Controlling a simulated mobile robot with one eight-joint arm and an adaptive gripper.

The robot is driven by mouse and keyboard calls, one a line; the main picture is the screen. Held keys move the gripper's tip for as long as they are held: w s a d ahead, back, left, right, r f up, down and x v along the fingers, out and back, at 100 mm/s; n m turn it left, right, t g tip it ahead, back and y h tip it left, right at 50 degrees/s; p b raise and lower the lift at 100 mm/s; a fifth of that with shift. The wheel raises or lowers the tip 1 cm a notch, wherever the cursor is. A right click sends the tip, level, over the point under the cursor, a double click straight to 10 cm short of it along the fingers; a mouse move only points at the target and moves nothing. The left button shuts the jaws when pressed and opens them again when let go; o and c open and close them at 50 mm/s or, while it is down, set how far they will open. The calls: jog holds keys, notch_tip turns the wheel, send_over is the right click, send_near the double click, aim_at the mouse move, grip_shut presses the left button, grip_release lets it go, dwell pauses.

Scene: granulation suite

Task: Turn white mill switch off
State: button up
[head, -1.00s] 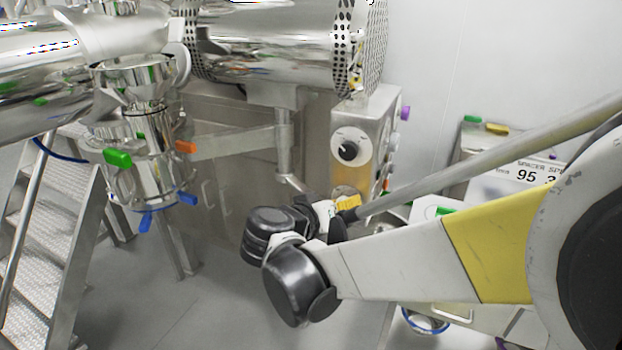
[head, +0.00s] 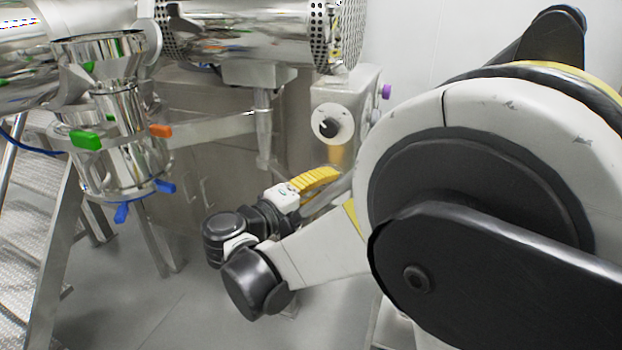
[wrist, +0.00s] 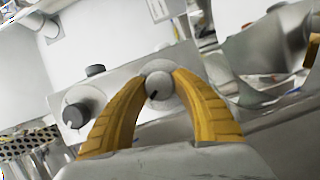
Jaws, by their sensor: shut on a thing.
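The white mill switch (wrist: 158,86) is a round pale knob with a short dark pointer mark, on a grey metal control box (wrist: 130,72). In the wrist view my gripper (wrist: 163,74) has its two yellow curved fingers on either side of the knob, shut on it. The pointer mark slants toward the lower left. In the head view my gripper (head: 334,174) reaches the lower front of the control box (head: 345,92), and the fingers hide the white switch there.
A black knob on a white dial (head: 328,125) sits above my fingers, and shows in the wrist view (wrist: 76,115). A purple knob (head: 386,91) is on the box's side. A steel vessel (head: 115,130) with green, orange and blue handles stands left. Open floor lies below.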

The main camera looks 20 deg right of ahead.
jog(key=shift+n+h+b, duration=0.35)
jog(key=shift+n+h, duration=0.05)
jog(key=shift+n, duration=0.4)
grip_shut()
jog(key=o, duration=1.2)
grip_release()
jog(key=shift+a, duration=0.1)
jog(key=v, duration=1.2)
jog(key=shift+s+f, duration=0.1)
